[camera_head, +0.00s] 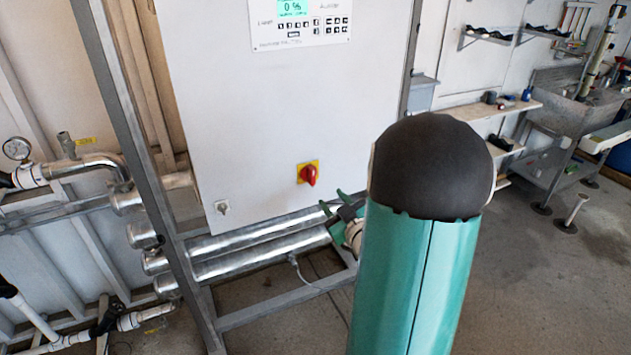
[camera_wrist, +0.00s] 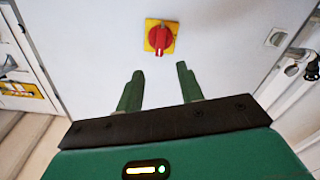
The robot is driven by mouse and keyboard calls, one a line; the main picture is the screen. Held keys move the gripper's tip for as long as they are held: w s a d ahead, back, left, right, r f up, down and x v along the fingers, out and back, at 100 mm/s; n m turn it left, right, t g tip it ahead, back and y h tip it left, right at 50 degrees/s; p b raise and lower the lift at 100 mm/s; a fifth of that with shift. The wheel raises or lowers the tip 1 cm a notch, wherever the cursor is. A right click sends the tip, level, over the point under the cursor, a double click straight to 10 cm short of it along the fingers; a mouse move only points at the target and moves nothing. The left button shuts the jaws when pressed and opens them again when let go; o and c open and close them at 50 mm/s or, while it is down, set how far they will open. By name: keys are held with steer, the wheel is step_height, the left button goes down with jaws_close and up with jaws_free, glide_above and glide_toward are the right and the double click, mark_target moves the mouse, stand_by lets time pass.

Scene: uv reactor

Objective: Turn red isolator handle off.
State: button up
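The red isolator handle (camera_head: 309,175) sits on a yellow square plate on the lower front of a white cabinet (camera_head: 290,110). In the wrist view the red handle (camera_wrist: 160,39) shows above and between my fingertips, with its grip part pointing roughly downward in that picture. My gripper (camera_wrist: 159,72) has two green fingers set apart with nothing between them. The fingers do not touch the handle. In the head view the green gripper (camera_head: 332,209) shows partly, below and right of the handle; my arm hides the rest.
The cabinet is mounted on a grey metal frame (camera_head: 135,160). Shiny pipes (camera_head: 262,250) run below it, and a pressure gauge (camera_head: 17,149) stands at the left. A display panel (camera_head: 300,20) is higher on the cabinet. Shelves and a sink (camera_head: 560,95) are at the right; open floor lies before them.

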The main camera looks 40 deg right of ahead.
mark_target(313, 177)
steer(key=x, duration=1.1)
steer(key=shift+w, duration=0.15)
